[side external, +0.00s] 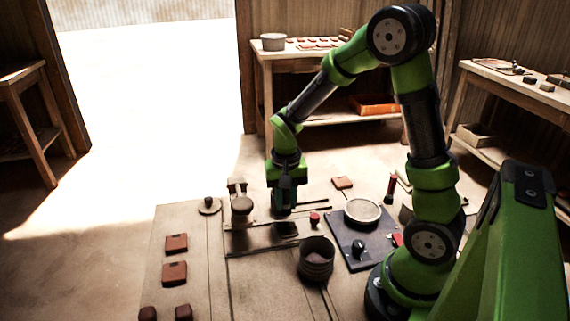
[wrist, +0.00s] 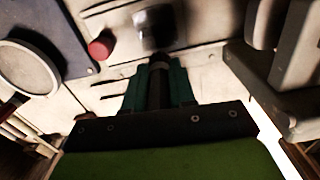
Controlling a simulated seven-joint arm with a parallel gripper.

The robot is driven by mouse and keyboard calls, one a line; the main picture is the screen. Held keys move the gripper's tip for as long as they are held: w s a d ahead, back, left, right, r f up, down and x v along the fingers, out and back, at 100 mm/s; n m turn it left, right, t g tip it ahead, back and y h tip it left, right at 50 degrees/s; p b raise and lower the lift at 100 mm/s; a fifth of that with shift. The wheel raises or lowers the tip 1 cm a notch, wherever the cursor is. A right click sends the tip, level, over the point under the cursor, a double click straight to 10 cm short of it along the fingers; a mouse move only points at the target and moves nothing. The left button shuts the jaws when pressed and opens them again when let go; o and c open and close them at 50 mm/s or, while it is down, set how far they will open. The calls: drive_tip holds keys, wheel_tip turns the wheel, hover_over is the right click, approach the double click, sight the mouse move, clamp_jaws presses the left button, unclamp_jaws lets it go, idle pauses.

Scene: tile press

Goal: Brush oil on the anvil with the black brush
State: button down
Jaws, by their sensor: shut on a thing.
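My gripper (side external: 284,205) points down over the bench, just right of the press. It is shut on a dark upright cylinder, which looks like the handle of the black brush (wrist: 158,80), seen between the teal fingers in the wrist view. A dark square block (side external: 286,229), probably the anvil, lies below the fingers; it also shows in the wrist view (wrist: 155,26). The brush tip is hidden or too dark to make out, so I cannot tell whether it touches the block. The press (side external: 241,205) stands left of the gripper and at the right in the wrist view (wrist: 288,65).
A dark ribbed pot (side external: 316,260) and a small red-topped item (side external: 315,219) stand to the right. A round pale dish (side external: 363,211) sits on a dark panel (side external: 372,262). Reddish tiles (side external: 174,272) lie at the left. Long dark rails cross the bench near the block.

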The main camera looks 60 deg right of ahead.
drive_tip(key=shift+r, duration=2.85)
